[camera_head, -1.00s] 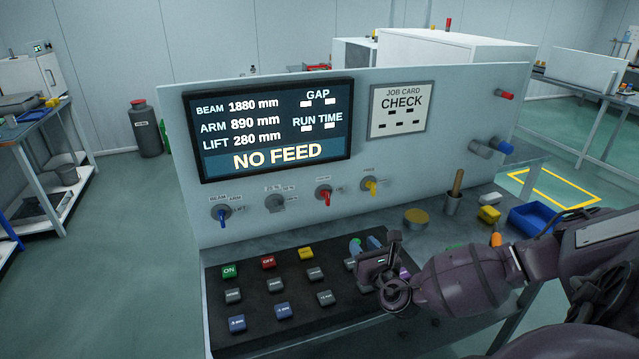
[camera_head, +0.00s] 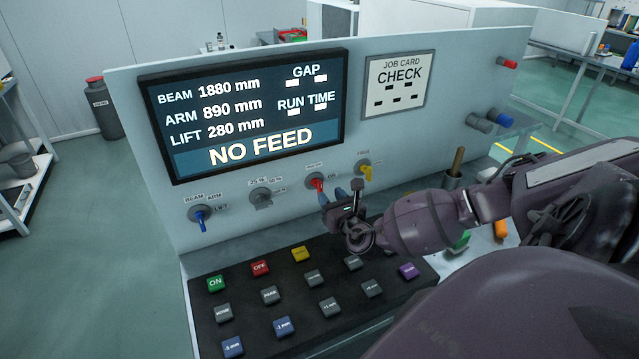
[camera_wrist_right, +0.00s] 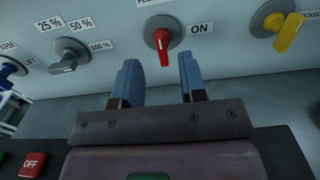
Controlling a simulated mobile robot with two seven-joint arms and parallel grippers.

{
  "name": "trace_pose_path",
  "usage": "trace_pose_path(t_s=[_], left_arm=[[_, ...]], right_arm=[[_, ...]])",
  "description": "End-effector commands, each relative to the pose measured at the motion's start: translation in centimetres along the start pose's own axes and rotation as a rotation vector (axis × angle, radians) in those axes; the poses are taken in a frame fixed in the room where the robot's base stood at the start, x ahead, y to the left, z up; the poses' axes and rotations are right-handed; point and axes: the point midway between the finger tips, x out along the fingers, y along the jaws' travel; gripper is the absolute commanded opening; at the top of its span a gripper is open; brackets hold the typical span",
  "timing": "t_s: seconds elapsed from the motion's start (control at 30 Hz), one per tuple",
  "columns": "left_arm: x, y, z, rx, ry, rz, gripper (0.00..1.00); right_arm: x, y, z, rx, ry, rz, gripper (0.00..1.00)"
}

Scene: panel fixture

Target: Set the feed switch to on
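The red-handled switch (camera_head: 316,184) is on the upright panel, in the row of knobs below the display. In the right wrist view this red switch (camera_wrist_right: 163,42) has a grey round base, its handle pointing down, an "ON" label to its right and a partly cut-off label above. My right gripper (camera_head: 341,195) is just in front of and below it. In the wrist view the two blue fingers of the right gripper (camera_wrist_right: 160,82) are apart with nothing between them, below the handle and not visibly touching it. My left gripper is not in view.
The display (camera_head: 250,110) reads "NO FEED". A grey selector (camera_head: 261,196) is left of the red switch, a yellow one (camera_head: 365,172) right of it. A blue-handled selector (camera_head: 201,215) is farther left. The black button console (camera_head: 250,325) lies below my gripper.

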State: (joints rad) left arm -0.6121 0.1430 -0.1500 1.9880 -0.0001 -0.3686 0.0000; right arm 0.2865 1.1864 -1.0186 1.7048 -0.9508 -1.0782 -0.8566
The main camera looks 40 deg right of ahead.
Motion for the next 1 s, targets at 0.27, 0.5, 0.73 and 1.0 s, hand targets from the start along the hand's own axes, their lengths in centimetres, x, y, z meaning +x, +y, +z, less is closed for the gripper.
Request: trace_pose_path(t_s=[0.27,0.5,0.73,1.0], left_arm=[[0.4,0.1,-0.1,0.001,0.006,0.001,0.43],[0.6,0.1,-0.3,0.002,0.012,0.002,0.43],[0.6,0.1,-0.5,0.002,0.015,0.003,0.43],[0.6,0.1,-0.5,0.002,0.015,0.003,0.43]], right_arm=[[4.6,0.1,0.0,0.000,-0.002,-0.001,0.38],[6.5,0.0,0.0,0.001,0.000,0.000,0.38],[6.8,0.0,0.0,0.001,0.000,0.000,0.38],[6.8,0.0,0.0,0.001,0.000,0.000,0.14]])
